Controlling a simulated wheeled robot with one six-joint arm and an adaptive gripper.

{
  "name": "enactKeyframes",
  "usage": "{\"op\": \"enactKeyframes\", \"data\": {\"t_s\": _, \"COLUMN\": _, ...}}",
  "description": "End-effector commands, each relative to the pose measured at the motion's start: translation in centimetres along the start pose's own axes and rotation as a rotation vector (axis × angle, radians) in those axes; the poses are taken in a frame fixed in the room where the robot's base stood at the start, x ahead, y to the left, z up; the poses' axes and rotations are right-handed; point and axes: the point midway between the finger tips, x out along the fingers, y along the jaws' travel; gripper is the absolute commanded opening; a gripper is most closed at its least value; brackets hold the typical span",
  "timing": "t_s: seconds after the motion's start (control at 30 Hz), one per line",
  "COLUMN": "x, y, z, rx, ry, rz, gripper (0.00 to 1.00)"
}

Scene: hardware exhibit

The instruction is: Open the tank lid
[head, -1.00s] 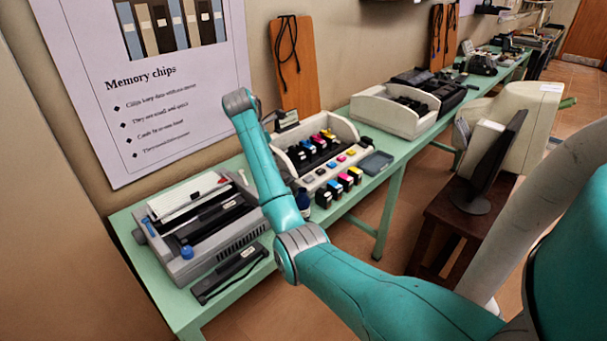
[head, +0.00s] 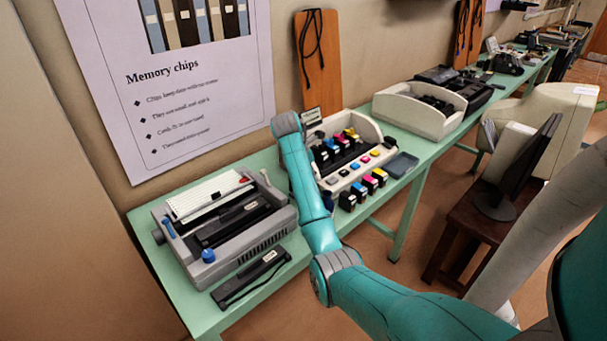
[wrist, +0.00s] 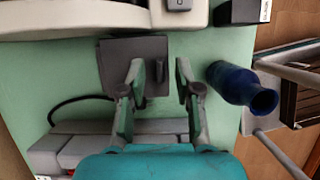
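In the wrist view a dark grey square plate (wrist: 116,58) with a small raised piece lies on the green table; it may be the tank lid, but I cannot be sure. My gripper (wrist: 159,70) is open above it, its two fingers apart on either side of the raised piece. Contact cannot be judged. A dark blue bottle (wrist: 232,82) is just right of the right finger. In the head view my arm hides the plate and gripper, and the bottle (head: 328,200) shows only partly.
A grey printer (head: 225,250) stands left of my arm on the green table (head: 297,262). A pale cartridge stand (head: 365,125) with coloured cartridges is to the right, with a shallow grey tray (head: 402,165) beside it. A black bar (head: 250,278) lies at the front edge.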

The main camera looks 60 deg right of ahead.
Motion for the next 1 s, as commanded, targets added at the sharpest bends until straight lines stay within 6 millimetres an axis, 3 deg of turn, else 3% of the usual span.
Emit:
{"op": "enactKeyframes", "data": {"t_s": 0.4, "x": 0.78, "y": -0.47, "z": 0.17, "rx": 0.001, "ry": -0.001, "rz": 0.001, "gripper": 0.33}}
{"op": "enactKeyframes", "data": {"t_s": 0.53, "x": 0.77, "y": -0.46, "z": 0.16, "rx": 0.001, "ry": -0.001, "rz": 0.001, "gripper": 0.01}}
{"op": "enactKeyframes", "data": {"t_s": 1.0, "x": 0.80, "y": -0.27, "z": 0.67, "rx": -0.003, "ry": -0.001, "rz": -0.008, "gripper": 0.00}}
